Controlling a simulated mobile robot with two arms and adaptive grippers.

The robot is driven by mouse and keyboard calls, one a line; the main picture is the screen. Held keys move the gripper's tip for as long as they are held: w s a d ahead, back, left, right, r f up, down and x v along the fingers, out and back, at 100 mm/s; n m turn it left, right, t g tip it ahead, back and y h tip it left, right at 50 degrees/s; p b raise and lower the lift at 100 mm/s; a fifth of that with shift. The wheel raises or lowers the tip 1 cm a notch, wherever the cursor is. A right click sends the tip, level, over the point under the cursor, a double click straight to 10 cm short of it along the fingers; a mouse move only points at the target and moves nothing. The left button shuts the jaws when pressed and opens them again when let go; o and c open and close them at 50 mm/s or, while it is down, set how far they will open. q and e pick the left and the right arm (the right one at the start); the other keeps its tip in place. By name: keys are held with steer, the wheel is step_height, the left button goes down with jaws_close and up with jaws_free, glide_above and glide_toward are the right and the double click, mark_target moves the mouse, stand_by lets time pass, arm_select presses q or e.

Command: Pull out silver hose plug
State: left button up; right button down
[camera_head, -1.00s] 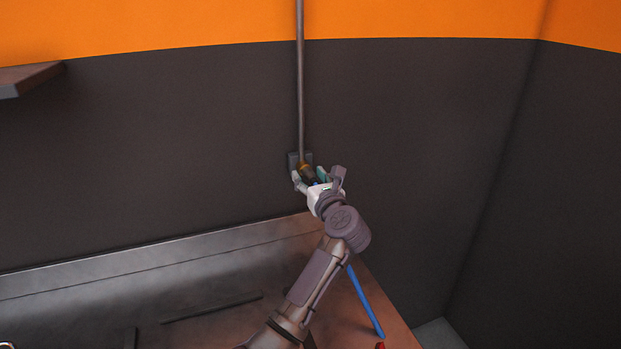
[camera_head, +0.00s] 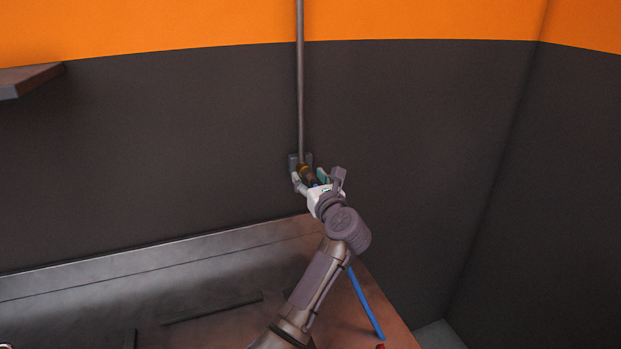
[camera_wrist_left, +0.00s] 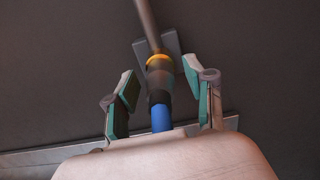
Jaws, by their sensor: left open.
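A vertical metal pipe (camera_head: 300,90) runs down the dark wall to a fitting with a brass ring (camera_head: 304,168), in front of a small grey wall plate (camera_head: 293,159). In the left wrist view the fitting has a yellow ring (camera_wrist_left: 158,61), a grey plug body (camera_wrist_left: 159,77) and a blue hose (camera_wrist_left: 162,118) below it. My left gripper (camera_head: 311,174) is at the fitting. In the left wrist view its teal-padded fingers (camera_wrist_left: 160,84) are open, one on each side of the plug, with gaps showing. My right gripper is not in view.
A metal workbench (camera_head: 200,262) stands along the wall below. The blue hose (camera_head: 365,302) continues down past its right end. A dark shelf (camera_head: 30,78) juts out at upper left. The wall to the right is clear.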

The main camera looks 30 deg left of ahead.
arm_select(q)
steer(key=shift+c, duration=0.2)
jaws_close()
stand_by(0.3)
steer(key=shift+d, duration=0.1)
steer(key=shift+v, duration=2.9)
